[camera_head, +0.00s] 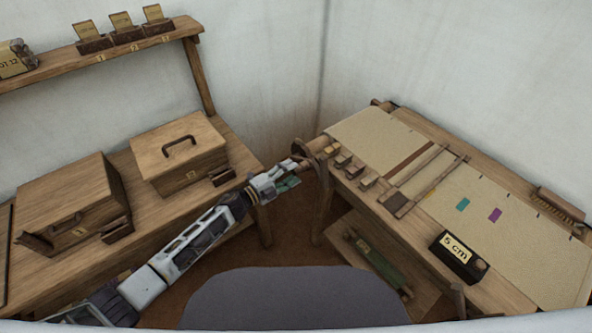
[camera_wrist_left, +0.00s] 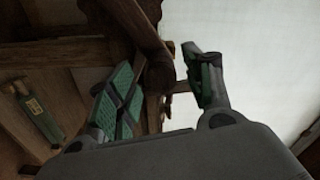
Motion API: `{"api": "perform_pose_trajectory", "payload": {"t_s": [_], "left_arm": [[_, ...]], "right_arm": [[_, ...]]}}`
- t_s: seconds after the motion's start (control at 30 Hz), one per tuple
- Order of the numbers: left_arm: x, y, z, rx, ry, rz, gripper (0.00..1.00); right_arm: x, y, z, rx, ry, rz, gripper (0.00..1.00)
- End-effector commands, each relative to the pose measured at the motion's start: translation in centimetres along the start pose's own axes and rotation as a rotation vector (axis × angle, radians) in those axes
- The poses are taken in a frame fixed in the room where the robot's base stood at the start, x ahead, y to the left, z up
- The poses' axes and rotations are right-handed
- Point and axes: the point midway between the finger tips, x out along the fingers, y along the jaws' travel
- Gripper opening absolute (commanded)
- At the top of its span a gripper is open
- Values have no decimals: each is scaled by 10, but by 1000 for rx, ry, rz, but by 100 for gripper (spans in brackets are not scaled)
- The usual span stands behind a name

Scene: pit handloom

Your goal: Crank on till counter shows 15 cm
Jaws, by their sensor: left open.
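The counter (camera_head: 458,256) is a dark block on the front right of the loom and reads 5 cm. The loom (camera_head: 385,150) carries pale cloth with a teal and a purple patch. A wooden crank end (camera_head: 312,147) projects from its far left corner. My left gripper (camera_head: 291,175) is open at this crank. In the left wrist view a dark wooden piece (camera_wrist_left: 160,72) shows between or just beyond the open, green-padded fingers; I cannot tell whether they touch it. My right gripper is out of view.
A bench on the left bears two lidded wooden boxes, one with a 2 tag (camera_head: 180,153) and one nearer (camera_head: 70,205). A shelf (camera_head: 110,50) above holds several tagged blocks. A green labelled tool (camera_head: 375,258) lies under the loom. Brown floor shows between the benches.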

Motion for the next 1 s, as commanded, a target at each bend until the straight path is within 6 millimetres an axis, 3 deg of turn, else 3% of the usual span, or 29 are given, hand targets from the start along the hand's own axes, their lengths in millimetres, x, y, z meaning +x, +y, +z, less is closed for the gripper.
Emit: {"api": "perform_pose_trajectory", "payload": {"t_s": [0.53, 1.0], "left_arm": [[-64, 0, 1, 1, -2, 1, 51], [-76, 0, 0, 1, 0, 0, 51]], "right_arm": [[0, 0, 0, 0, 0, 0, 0], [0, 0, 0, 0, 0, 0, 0]]}}
